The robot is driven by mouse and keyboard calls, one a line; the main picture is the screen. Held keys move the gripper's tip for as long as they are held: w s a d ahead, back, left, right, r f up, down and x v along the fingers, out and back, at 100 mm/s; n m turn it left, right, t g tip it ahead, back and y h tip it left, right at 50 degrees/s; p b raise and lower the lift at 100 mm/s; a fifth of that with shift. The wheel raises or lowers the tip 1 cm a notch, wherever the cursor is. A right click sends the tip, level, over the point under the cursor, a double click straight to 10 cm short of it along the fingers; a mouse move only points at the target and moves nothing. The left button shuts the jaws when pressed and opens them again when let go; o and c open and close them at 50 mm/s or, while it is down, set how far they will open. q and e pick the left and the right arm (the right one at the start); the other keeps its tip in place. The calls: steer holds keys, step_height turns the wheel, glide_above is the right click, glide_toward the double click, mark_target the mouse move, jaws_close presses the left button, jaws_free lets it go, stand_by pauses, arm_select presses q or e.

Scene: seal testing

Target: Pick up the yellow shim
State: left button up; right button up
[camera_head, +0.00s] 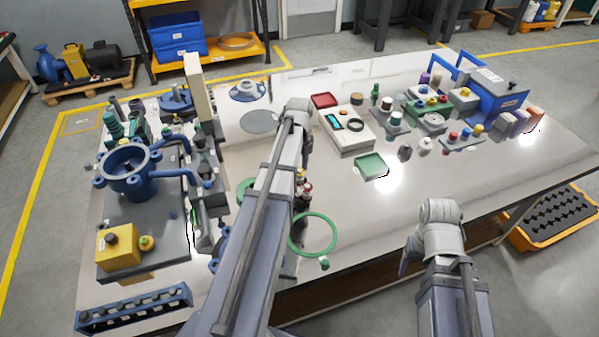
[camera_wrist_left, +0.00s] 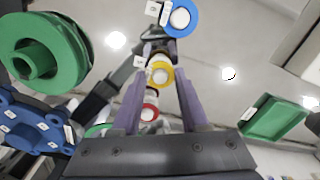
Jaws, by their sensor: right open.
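The yellow shim (camera_wrist_left: 161,74) is a small ring with a pale centre in the left wrist view. It lies in a row between a blue ring (camera_wrist_left: 180,18) and a red ring (camera_wrist_left: 150,112). My left gripper (camera_wrist_left: 161,82) is open, and its two purple-grey fingers appear on either side of the yellow shim; I cannot tell whether they touch it. In the head view my left arm hides the left gripper and most of these rings. My right gripper (camera_head: 408,262) is at the table's front edge, mostly hidden by its wrist, away from the rings.
A green tray (camera_head: 370,166) lies right of the rings, with a white instrument (camera_head: 345,130) behind it. A large green ring (camera_head: 313,235) lies in front. A blue pump-like fixture (camera_head: 128,172) stands at left. Several small parts crowd the back right.

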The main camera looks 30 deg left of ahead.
arm_select(q)
jaws_close()
steer(key=shift+r, duration=0.15)
step_height(320, 180, up, 10)
steer(key=p, duration=1)
steer(key=shift+r, duration=0.15)
